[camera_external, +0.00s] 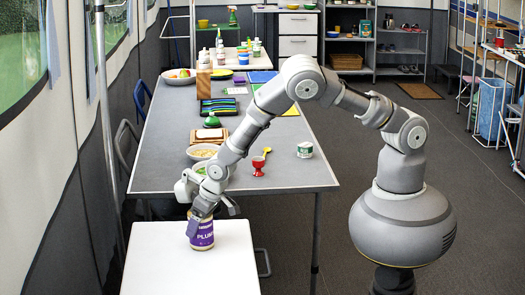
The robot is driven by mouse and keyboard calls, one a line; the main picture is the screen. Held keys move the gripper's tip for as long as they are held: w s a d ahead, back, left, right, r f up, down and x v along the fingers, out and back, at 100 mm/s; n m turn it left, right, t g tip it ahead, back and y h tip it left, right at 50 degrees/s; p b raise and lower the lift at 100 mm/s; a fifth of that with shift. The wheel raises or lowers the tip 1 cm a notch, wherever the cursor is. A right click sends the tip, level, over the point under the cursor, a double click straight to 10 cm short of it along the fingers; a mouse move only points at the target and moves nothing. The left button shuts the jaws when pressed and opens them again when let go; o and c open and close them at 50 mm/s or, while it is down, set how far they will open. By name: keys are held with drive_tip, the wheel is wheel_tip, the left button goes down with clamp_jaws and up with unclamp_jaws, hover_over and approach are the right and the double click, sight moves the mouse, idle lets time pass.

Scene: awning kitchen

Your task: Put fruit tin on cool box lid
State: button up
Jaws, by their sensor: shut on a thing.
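The fruit tin (202,237) is a short cylinder with a purple label that reads "PLUM". It stands upright on or just above the white flat top (165,268) in front of the long grey table. This white top looks like the cool box lid; its sides are out of view. My gripper (200,214) reaches down from above and is shut on the tin near its upper part. The gripper covers part of the tin's top and left side. I cannot tell whether the tin's bottom touches the white surface.
The long grey table (275,178) stands just behind the white top. On its near end are a bowl of food (203,152), a red egg cup (258,168), a yellow spoon (266,152) and a small green-and-white tin (305,149). The white top is clear around the fruit tin.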

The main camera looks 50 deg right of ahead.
drive_tip(key=shift+f, duration=0.15)
drive_tip(key=o, duration=1.3)
